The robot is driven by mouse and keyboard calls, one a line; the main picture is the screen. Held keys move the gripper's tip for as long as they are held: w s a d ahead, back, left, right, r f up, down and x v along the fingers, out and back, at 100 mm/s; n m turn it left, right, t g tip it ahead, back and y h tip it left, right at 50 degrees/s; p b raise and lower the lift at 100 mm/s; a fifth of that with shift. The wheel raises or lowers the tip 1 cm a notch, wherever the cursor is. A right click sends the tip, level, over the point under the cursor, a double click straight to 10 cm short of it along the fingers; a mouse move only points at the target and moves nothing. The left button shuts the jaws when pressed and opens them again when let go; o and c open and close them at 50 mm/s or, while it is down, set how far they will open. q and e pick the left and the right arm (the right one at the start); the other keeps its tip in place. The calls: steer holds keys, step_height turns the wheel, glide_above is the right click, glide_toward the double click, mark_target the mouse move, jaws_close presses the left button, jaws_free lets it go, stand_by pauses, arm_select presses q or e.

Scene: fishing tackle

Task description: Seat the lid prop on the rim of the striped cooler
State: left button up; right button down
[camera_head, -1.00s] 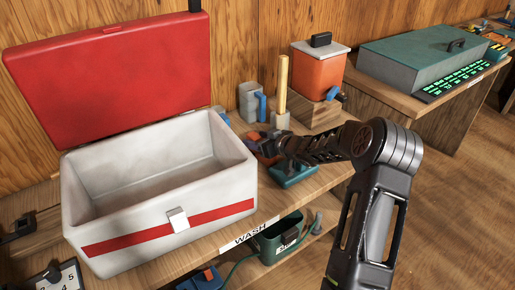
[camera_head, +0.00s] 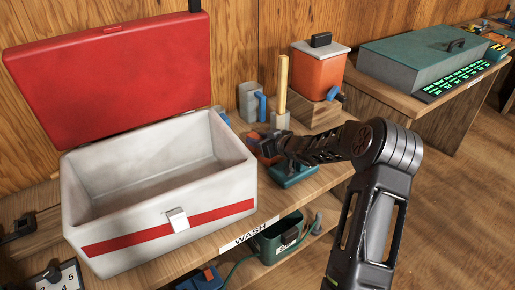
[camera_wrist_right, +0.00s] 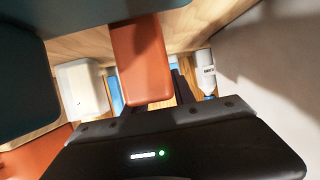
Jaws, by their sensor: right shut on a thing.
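The striped cooler (camera_head: 105,236), white with a red band, stands open on the bench at left. Its red lid (camera_head: 110,75) is raised behind it, and its rim is bare. My right gripper (camera_head: 270,147) is just right of the cooler's right wall, apart from the rim. It is shut on an orange-red piece, which I take for the lid prop (camera_wrist_right: 141,62); in the wrist view this sticks out between the fingers. In the head view the wrist and fingers hide most of it. My left gripper is not in view.
A teal object (camera_head: 295,174) lies below my right gripper. A grey mug (camera_head: 249,101), a wooden-handled tool (camera_head: 283,84) and an orange box (camera_head: 317,72) stand behind it. A white bottle (camera_wrist_right: 206,72) shows in the wrist view. The cooler's inside is empty.

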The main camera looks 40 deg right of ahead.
step_height(320, 180, up, 10)
steer(key=p, duration=0.2)
steer(key=shift+r+p, duration=0.1)
steer(key=shift+p, duration=0.2)
stand_by(0.8)
